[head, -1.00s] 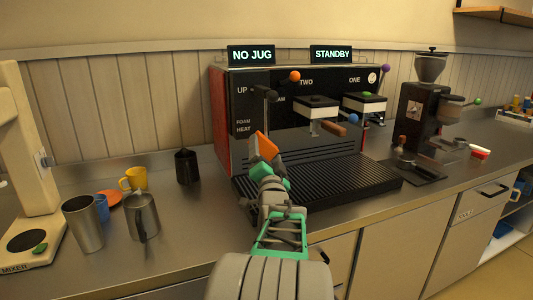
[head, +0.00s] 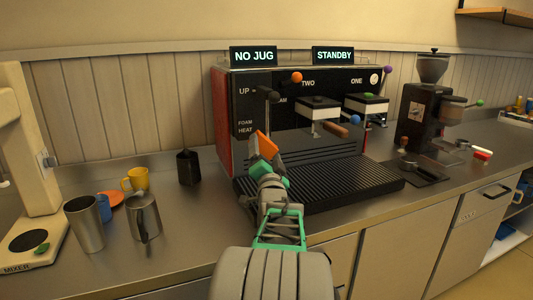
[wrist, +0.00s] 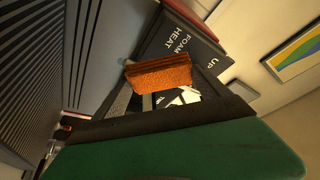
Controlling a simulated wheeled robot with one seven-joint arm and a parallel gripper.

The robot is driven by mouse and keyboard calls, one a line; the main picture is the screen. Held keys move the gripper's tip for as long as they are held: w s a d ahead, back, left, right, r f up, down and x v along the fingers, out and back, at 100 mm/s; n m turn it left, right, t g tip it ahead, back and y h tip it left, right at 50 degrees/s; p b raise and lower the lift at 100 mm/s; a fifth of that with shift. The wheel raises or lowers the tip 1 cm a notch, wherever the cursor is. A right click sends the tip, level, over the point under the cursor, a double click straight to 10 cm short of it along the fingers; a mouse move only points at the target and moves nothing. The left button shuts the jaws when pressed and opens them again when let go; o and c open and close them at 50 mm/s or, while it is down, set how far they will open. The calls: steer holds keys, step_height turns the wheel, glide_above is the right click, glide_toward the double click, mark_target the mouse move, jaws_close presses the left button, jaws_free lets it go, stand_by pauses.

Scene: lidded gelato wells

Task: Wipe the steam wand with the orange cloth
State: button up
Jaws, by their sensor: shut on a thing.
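The orange cloth (head: 266,145) is pinched in my gripper (head: 263,157), in front of the left part of the espresso machine. In the wrist view the cloth (wrist: 160,74) shows as a thick orange block between the dark fingers of my gripper (wrist: 165,88). A dark rounded fitting (head: 271,97) sticks out from the machine above the cloth, beside the word UP. I cannot tell whether it belongs to the steam wand.
The espresso machine (head: 223,120) has a ribbed drip tray (head: 330,185) under my arm's right side. A black jug (head: 188,167), a yellow mug (head: 136,179) and metal pitchers (head: 145,214) stand to the left. A grinder (head: 425,110) stands right.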

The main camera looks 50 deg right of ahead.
mark_target(277, 147)
steer(key=shift+w, duration=0.1)
steer(key=shift+s+d+f+b, duration=0.2)
steer(key=shift+s+d+b, duration=0.2)
steer(key=shift+d+b, duration=0.25)
steer(key=shift+s+d+b, duration=0.55)
steer(key=shift+d+b, duration=0.15)
steer(key=shift+s+d+r, duration=0.15)
steer(key=shift+s+d, duration=0.1)
steer(key=shift+d, duration=0.1)
steer(key=shift+w+b, duration=0.15)
steer(key=shift+b, duration=0.5)
steer(key=shift+w+a, duration=0.45)
steer(key=shift+a, duration=0.25)
steer(key=shift+w+a, duration=0.4)
steer(key=shift+a, duration=0.3)
steer(key=shift+r+b, duration=0.1)
steer(key=shift+b, duration=0.3)
